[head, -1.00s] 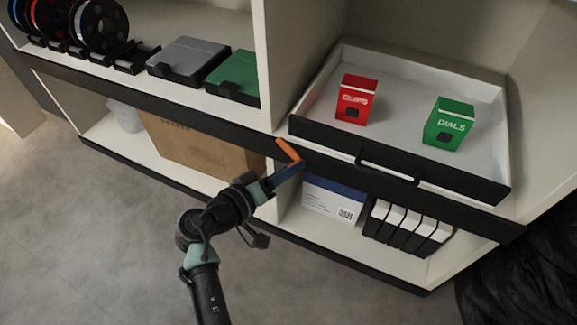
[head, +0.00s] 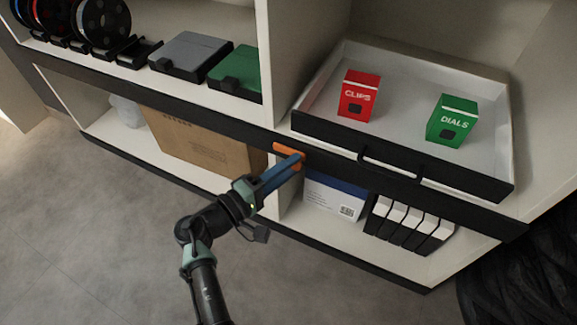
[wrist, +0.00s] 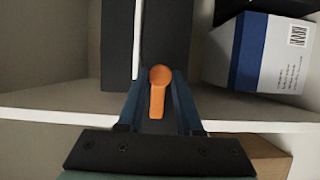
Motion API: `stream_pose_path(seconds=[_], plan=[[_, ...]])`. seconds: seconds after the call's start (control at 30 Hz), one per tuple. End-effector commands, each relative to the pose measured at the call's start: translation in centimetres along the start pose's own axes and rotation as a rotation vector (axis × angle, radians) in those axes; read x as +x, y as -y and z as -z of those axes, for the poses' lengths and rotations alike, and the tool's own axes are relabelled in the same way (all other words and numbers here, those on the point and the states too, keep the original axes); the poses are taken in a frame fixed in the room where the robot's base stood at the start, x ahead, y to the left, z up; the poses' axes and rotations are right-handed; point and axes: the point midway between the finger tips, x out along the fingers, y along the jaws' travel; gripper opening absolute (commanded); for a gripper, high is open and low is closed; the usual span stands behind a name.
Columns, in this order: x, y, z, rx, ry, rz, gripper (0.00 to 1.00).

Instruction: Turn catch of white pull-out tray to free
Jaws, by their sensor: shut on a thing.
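The white pull-out tray (head: 400,70) has a black front with a black bar handle (head: 390,166) and sits on the right side of the shelf unit. The orange catch (head: 284,147) is on the black rail below the tray's left front corner. My gripper (head: 298,160) reaches it from the lower left, its blue fingers covering part of it. In the wrist view the catch (wrist: 159,92) has a round head and a narrow lever running down between the two fingers. My gripper is shut on that lever.
Below are a white and blue box (head: 333,196) and several black-and-white files (head: 408,226). A cardboard carton (head: 205,142) stands at lower left.

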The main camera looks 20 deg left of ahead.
Motion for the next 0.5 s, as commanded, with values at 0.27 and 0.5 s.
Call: stream_pose_path(seconds=[0.27,0.5], plan=[[-0.02,0.07,-0.04,-0.032,0.001,-0.012,0.0],[-0.02,0.07,-0.04,-0.033,0.001,-0.012,0.0]])
